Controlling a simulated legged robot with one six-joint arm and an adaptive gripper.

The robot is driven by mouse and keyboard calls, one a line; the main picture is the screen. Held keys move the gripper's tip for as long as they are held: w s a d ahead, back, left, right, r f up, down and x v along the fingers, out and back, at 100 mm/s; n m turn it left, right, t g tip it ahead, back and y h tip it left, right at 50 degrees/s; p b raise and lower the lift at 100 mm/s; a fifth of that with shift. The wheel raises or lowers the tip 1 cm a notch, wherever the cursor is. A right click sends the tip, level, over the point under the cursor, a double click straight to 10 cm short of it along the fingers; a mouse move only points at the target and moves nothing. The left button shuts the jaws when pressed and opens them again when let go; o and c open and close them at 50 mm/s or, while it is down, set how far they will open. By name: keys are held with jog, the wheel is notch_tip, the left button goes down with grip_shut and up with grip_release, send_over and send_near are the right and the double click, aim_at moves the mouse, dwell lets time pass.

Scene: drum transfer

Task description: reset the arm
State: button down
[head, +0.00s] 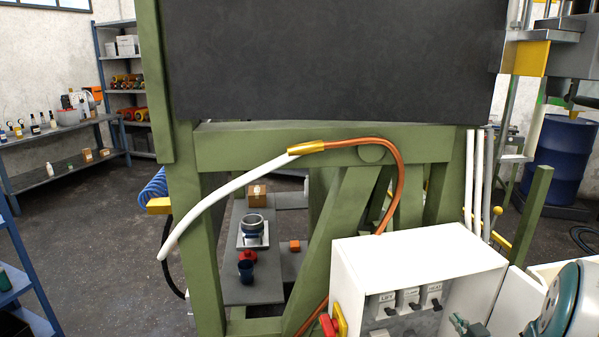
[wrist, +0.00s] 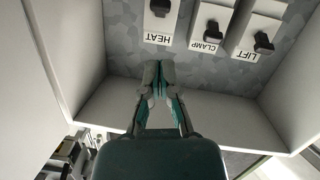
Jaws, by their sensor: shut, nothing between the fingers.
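My gripper (wrist: 157,72) is shut and empty in the wrist view, its fingertips together in front of the grey panel (wrist: 120,42). The panel carries the HEAT switch (wrist: 161,25), the CLAMP switch (wrist: 209,30) and the LIFT switch (wrist: 259,37), each with a black handle. The fingertips are close below the HEAT label; I cannot tell whether they touch anything.
Box walls (wrist: 215,115) enclose the panel around my gripper. A green frame (head: 320,148) stands behind the box, with an orange hose (head: 399,185) hanging from it. A red and yellow button (head: 335,324) sits on the box's left. A blue drum (head: 558,160) stands at far right.

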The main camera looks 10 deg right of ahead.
jog(key=s+a+r+m+g+h, duration=0.25)
jog(key=a+r+g, duration=0.25)
jog(key=a+r, duration=0.65)
jog(key=s+a+r+g+y, duration=0.2)
jog(key=s+a+g, duration=0.3)
jog(key=s+a, duration=1.1)
jog(key=shift+s+a+r+n+y, duration=0.2)
jog(key=shift+s+a+n+y, duration=0.2)
jog(key=shift+s+y, duration=0.4)
jog(key=shift+s, duration=0.1)
